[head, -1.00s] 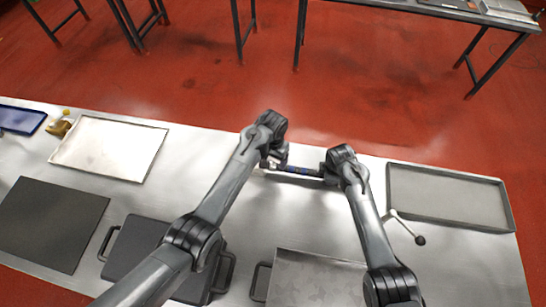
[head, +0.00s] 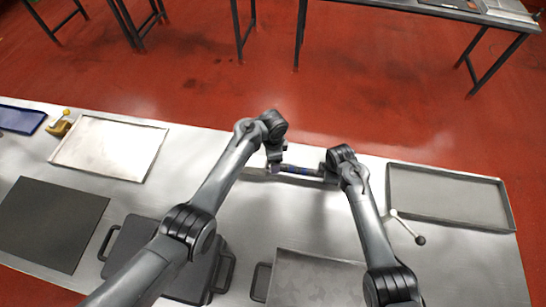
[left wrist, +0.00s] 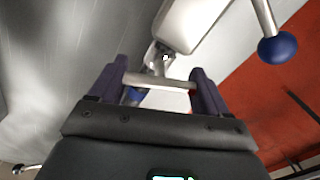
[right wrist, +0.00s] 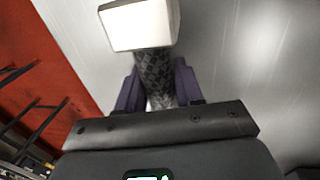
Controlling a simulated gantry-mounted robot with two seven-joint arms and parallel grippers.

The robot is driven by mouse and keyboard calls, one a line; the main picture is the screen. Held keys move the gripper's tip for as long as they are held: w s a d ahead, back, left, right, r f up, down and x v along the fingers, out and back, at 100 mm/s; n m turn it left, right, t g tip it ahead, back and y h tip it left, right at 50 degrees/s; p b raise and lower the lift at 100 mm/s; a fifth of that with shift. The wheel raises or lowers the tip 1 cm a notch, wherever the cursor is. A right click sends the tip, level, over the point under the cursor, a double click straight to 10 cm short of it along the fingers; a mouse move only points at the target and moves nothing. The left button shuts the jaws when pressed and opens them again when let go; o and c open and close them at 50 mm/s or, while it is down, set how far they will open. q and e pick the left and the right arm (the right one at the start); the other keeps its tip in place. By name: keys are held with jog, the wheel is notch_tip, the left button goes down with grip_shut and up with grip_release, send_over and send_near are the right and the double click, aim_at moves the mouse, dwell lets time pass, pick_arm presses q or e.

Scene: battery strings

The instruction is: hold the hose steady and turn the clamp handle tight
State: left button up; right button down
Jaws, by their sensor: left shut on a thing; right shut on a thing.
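My left gripper (head: 276,166) is at the far edge of the table, left of the hose piece (head: 298,170). In the left wrist view, a short metal bar (left wrist: 160,81), which looks like the clamp handle, spans between its fingers. A pale block (left wrist: 190,22) lies just beyond the fingertips. My right gripper (head: 326,172) is at the other end of the hose piece. In the right wrist view, its fingers are shut on the dark, diamond-patterned hose (right wrist: 155,75), with a white block (right wrist: 138,24) beyond it. The clamp itself is too small to make out in the head view.
A grey tray (head: 393,200) is at the right, with a black-knobbed lever (head: 419,240) by its front left. A pale tray (head: 70,157) and a blue tray (head: 38,126) are at the left. A blue-knobbed rod (left wrist: 277,47) shows in the left wrist view.

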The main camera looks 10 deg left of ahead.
pick_arm(q)
jog(key=shift+w+r+m, duration=0.1)
jog(key=shift+m, duration=0.8)
pick_arm(e)
jog(key=shift+s+d+f, duration=0.1)
jog(key=shift+s+f, duration=0.1)
jog(key=shift+f, duration=0.1)
pick_arm(q)
jog(key=o, duration=1)
notch_tip(320, 180, up, 12)
